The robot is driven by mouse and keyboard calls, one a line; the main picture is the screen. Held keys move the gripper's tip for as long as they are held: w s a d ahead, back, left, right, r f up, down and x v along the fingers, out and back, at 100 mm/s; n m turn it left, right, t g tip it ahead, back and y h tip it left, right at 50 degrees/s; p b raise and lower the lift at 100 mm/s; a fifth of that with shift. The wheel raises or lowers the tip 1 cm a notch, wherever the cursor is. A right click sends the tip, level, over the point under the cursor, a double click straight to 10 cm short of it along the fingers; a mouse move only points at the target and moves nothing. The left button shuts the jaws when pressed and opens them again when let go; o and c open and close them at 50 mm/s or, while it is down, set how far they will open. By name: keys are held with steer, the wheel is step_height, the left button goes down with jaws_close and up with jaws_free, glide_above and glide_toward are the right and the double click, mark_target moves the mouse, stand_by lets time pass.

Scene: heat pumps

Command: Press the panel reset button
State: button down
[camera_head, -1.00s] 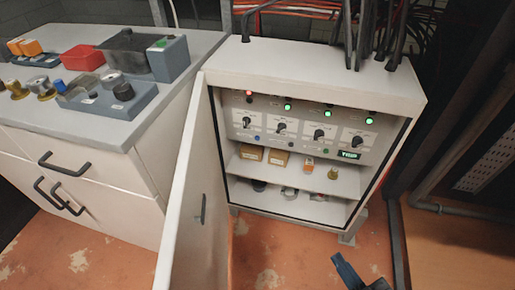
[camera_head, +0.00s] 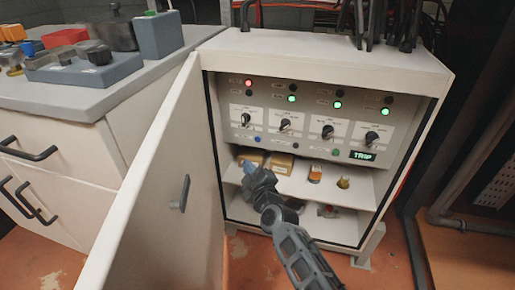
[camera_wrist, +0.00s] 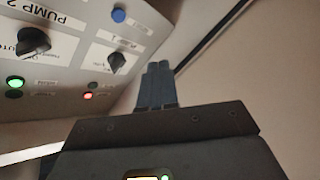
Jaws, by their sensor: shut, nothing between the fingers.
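The open cabinet holds a control panel (camera_head: 310,112) with a row of small buttons low on its face. A blue button (camera_head: 258,139) is at the left of that row, a dark button (camera_head: 295,146) in the middle and a green button (camera_head: 336,152) to the right; their labels are too small to read. The blue button also shows upside down at the top of the wrist view (camera_wrist: 118,15). My gripper (camera_head: 246,165) is shut and empty, below the blue button in the head view. In the wrist view its closed fingertips (camera_wrist: 158,65) are apart from the button.
The open door (camera_head: 150,180) stands left of my arm. Rotary knobs (camera_head: 328,132) sit above the buttons. A display (camera_head: 362,155) reads TRIP. The leftmost lamp (camera_head: 249,83) is red. Boxes (camera_head: 281,163) and small parts stand on the shelf below.

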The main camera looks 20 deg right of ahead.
mark_target(258, 139)
steer(key=shift+w+a+r, duration=0.1)
steer(key=shift+w+a, duration=0.05)
steer(key=shift+w, duration=0.25)
steer(key=w+d+b, duration=0.5)
steer(key=w+b, duration=0.2)
stand_by(0.4)
steer(key=shift+d, duration=0.1)
steer(key=shift+w, duration=0.15)
stand_by(1.8)
